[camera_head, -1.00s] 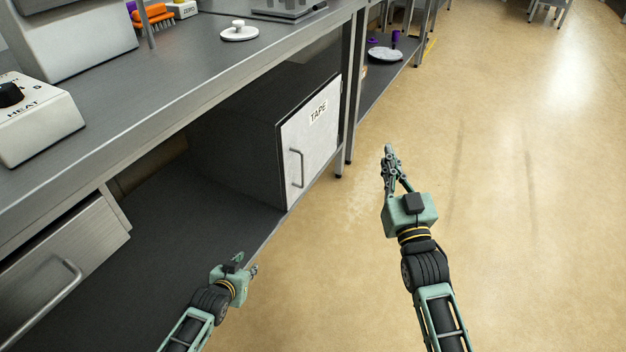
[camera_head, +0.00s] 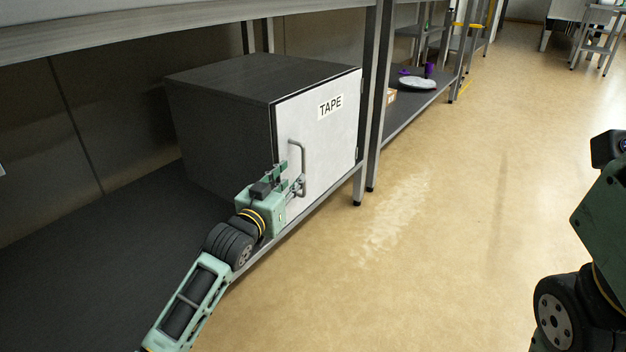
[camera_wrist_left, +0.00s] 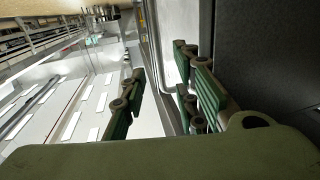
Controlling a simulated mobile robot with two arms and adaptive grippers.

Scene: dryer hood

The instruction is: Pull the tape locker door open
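The tape locker (camera_head: 215,130) is a dark box on the lower shelf. Its pale door (camera_head: 335,140), labelled TAPE, is shut. A grey upright bar handle (camera_head: 303,165) is on the door's left side. My left gripper (camera_head: 292,178) is at the handle, its fingers covering part of the handle's left side. In the left wrist view its fingers (camera_wrist_left: 160,100) are apart, and a grey bar, apparently the handle (camera_wrist_left: 168,60), runs between them. I cannot tell whether they touch it. Only part of my right arm shows at the right edge; its fingers are outside the frame.
A bench leg (camera_head: 372,110) stands just right of the locker. The steel bench top (camera_head: 180,22) overhangs the shelf. The floor (camera_head: 450,220) in front of the door is clear. A round white plate (camera_head: 417,83) is on the shelf beyond.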

